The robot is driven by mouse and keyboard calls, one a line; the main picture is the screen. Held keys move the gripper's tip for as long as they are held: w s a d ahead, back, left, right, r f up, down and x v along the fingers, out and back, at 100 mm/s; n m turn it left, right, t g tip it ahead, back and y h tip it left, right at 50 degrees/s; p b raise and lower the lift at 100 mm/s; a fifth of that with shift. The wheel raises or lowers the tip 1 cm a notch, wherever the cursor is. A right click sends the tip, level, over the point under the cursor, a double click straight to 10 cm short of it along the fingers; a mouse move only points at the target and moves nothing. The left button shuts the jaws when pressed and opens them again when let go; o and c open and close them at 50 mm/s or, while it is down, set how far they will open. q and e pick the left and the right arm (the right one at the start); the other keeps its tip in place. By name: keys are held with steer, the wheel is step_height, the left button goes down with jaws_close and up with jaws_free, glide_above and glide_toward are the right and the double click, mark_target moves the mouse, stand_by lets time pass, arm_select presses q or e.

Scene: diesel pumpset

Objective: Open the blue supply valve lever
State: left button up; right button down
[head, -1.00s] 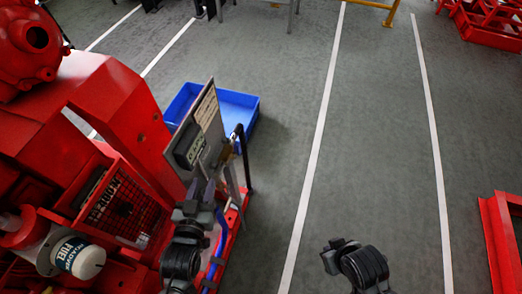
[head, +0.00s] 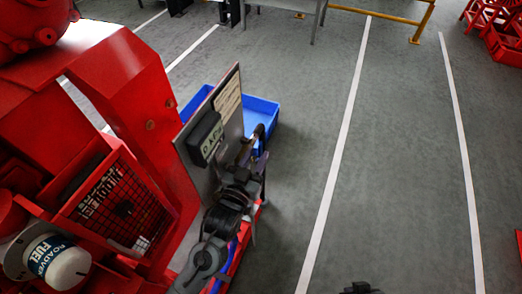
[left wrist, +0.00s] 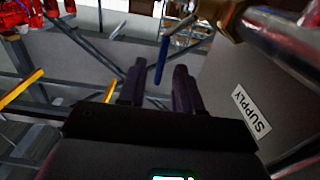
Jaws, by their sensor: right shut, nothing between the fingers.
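The blue valve lever (left wrist: 161,60) hangs down in the left wrist view, seen in the gap between my left gripper's fingertips (left wrist: 157,80). The fingers are apart; I cannot tell whether the lever is between them or just beyond. A SUPPLY label (left wrist: 250,108) is on the grey panel to the right, near a blurred brass fitting (left wrist: 232,18). In the head view my left gripper (head: 246,170) is at the panel's right side, where it hides the lever. My right gripper (head: 361,288) barely shows at the bottom edge, empty and away from the panel.
The upright grey panel (head: 228,110) carries a dark box (head: 204,138) and stands beside the red pumpset (head: 150,110). A blue bin (head: 262,110) lies on the floor behind it. A white fuel filter (head: 58,262) is at lower left. Floor to the right is open.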

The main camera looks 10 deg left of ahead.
mark_target(259, 151)
arm_select(q)
steer(key=shift+b+x, duration=0.5)
steer(key=shift+x, duration=1.3)
jaws_close()
